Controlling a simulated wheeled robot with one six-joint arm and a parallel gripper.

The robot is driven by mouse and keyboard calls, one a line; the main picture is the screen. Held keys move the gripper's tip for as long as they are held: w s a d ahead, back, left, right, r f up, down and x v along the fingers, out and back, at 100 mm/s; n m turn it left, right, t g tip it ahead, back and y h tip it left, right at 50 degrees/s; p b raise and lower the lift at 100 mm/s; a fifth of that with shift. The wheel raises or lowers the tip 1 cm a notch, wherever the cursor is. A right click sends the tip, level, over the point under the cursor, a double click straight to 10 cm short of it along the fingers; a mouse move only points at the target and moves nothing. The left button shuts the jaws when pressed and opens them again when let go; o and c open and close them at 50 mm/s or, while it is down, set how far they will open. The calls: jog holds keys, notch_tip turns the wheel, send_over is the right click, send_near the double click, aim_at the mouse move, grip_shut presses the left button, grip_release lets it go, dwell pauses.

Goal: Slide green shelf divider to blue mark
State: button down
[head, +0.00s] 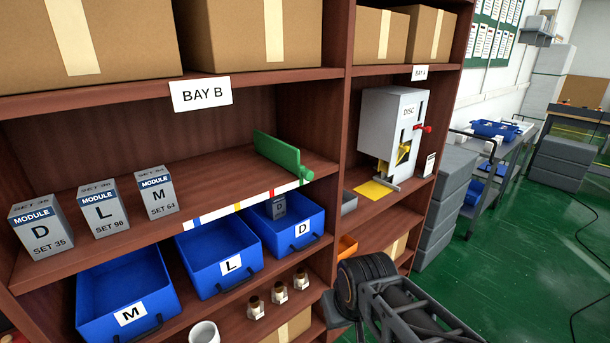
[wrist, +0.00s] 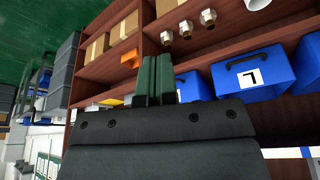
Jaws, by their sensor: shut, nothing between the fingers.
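The green shelf divider (head: 276,152) stands upright on the Bay B shelf, near its right end, with a green knob (head: 306,174) at the shelf's front edge. A white strip (head: 252,200) with coloured marks runs along that edge. The blue mark (head: 193,222) is near the strip's left end, well to the left of the divider. My gripper (wrist: 155,60) is shut and empty in the wrist view, below the shelf and apart from the divider. In the head view my arm is at the lower right, and the fingertips are hard to make out.
Three module boxes, D (head: 42,226), L (head: 103,208) and M (head: 158,193), stand left on the divider's shelf. Blue bins M (head: 128,290), L (head: 222,252) and D (head: 290,222) sit below. A disc dispenser (head: 392,130) stands in Bay A, right of an upright post (head: 337,140).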

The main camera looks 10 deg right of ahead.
aim_at(310, 176)
dwell(0.3)
